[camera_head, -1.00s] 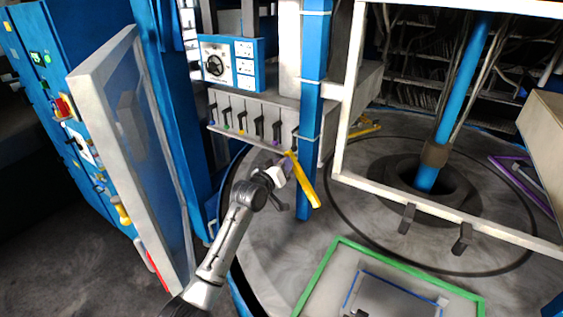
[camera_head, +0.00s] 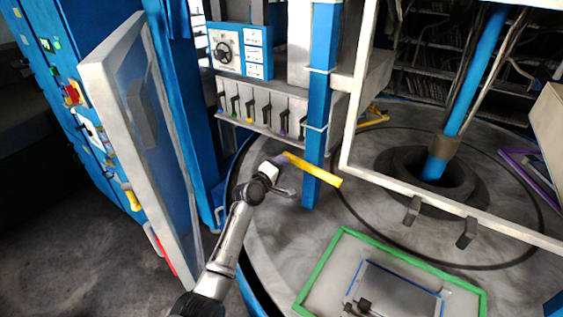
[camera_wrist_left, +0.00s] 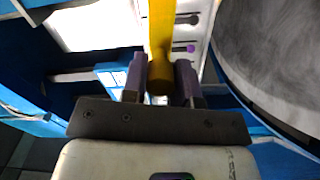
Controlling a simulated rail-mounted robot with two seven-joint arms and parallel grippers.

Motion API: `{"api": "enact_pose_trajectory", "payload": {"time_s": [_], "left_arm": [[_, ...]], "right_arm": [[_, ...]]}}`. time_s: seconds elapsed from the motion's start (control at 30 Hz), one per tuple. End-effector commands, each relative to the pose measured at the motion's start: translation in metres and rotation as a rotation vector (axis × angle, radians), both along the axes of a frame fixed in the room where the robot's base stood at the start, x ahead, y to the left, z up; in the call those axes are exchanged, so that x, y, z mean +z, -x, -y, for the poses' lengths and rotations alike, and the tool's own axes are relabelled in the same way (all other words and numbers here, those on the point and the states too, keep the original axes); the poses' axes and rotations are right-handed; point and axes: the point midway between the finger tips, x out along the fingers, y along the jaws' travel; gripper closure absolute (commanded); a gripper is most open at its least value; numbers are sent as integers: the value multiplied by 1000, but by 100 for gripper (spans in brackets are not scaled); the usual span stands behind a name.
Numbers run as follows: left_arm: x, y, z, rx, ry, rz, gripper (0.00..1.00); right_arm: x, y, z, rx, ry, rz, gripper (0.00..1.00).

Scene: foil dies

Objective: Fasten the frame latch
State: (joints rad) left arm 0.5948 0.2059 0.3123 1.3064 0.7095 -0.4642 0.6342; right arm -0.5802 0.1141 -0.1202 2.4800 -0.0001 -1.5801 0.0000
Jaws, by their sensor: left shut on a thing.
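A yellow bar (camera_head: 312,170), which looks like the latch lever, crosses in front of the blue post (camera_head: 322,100) and slopes gently down to the right. My left gripper (camera_head: 280,160) is shut on its left end. In the left wrist view the two purple-grey fingers (camera_wrist_left: 160,82) sit on either side of the yellow bar (camera_wrist_left: 161,45), which runs away from the camera. The large white frame (camera_head: 350,125) stands to the right of the post. Whether the bar touches the post or frame I cannot tell. My right gripper is not in view.
A grey panel with several small levers (camera_head: 262,108) is just behind the left gripper. An open white-edged door (camera_head: 150,150) stands at left. A green-edged tray (camera_head: 405,252) lies on the round grey floor (camera_head: 300,230) in front, and a blue column (camera_head: 465,95) stands right.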

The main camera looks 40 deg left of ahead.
Motion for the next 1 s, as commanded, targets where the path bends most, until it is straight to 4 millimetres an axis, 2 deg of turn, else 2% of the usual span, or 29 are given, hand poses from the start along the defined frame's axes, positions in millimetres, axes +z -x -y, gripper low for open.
{"api": "enact_pose_trajectory", "payload": {"time_s": [0.3,0.87,0.9,1.0], "left_arm": [[-11,0,-1,0,107,4,100],[-14,0,-1,1,131,3,100],[-14,0,-1,0,131,3,69],[-14,0,-1,1,130,4,59]], "right_arm": [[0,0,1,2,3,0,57],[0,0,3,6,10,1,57],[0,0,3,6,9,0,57],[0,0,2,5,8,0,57]]}}
